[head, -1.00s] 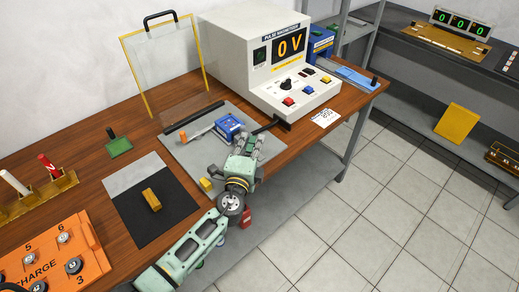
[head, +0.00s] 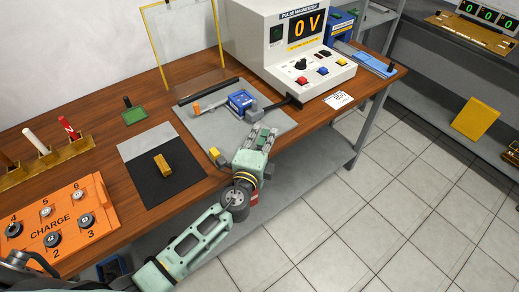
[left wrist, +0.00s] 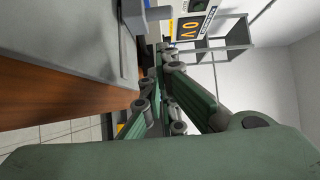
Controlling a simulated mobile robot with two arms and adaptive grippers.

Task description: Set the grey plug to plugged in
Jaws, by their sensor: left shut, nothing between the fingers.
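The grey plug (head: 254,108) sits on the grey mat (head: 222,134), right against the right side of a small blue block (head: 241,100). A dark cable runs from it toward the magnetizer. In the left wrist view the plug (left wrist: 159,13) shows at the top beside the blue block (left wrist: 137,5). Whether its pins are fully seated is hidden. My left gripper (head: 263,132) is shut and empty, at the table's front edge, a short way on the near side of the plug and not touching it. My right gripper is not in view.
The magnetizer (head: 290,48) reading 0 V stands behind the mat. A clear yellow-framed panel (head: 149,55) stands at the back. An orange charge box (head: 60,224) is at the front left.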

